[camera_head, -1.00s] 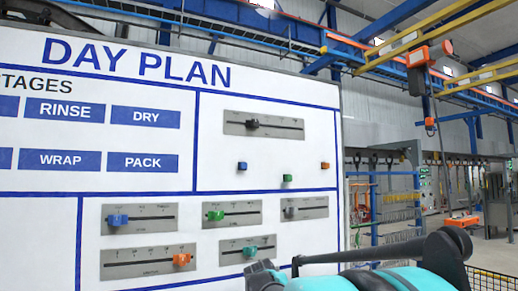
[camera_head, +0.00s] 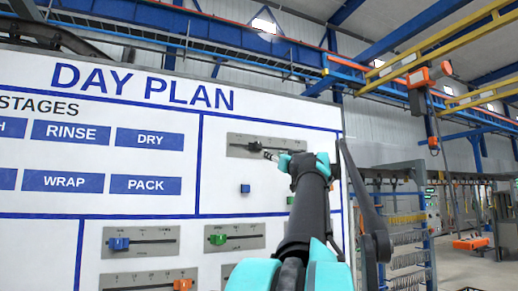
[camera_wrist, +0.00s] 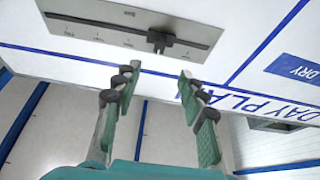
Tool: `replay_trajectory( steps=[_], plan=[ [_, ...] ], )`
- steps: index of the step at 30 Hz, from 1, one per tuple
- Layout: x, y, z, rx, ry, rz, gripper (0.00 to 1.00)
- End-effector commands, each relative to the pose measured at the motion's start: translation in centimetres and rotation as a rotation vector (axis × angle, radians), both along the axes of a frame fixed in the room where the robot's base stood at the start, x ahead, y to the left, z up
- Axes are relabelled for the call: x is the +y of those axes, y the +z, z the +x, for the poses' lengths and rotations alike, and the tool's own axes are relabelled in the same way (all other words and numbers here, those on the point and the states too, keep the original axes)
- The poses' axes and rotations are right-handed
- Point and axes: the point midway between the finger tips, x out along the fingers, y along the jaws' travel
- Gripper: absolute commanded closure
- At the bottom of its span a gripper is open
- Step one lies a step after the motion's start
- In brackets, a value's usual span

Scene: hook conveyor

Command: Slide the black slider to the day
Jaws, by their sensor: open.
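The black slider (camera_head: 254,146) sits on a grey plate (camera_head: 236,138) with a dark slot, in the board's upper right panel, left of the slot's middle in the head view. In the wrist view the black slider (camera_wrist: 160,41) stands out from the plate (camera_wrist: 85,24), which has small marks too blurred to read. My gripper (camera_wrist: 156,76) is open and empty, its two fingers apart, with the slider beyond the tips and between their lines. In the head view my gripper (camera_head: 272,156) is just below and right of the slider; touching cannot be seen there.
A blue square (camera_head: 245,188) is below the plate; my arm hides part of that panel. Lower plates carry a blue slider (camera_head: 118,243), a green slider (camera_head: 218,239) and an orange slider (camera_head: 182,285). Racks (camera_head: 405,230) stand right of the board.

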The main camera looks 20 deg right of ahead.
Motion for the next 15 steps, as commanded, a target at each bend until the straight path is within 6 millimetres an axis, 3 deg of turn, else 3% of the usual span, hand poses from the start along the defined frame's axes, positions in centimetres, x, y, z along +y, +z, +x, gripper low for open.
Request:
replay_trajectory(
  steps=[15],
  plan=[
    [0.4, 3.6, 8.8, 0.0, 0.0, 0.0, 0.59]
  ],
)
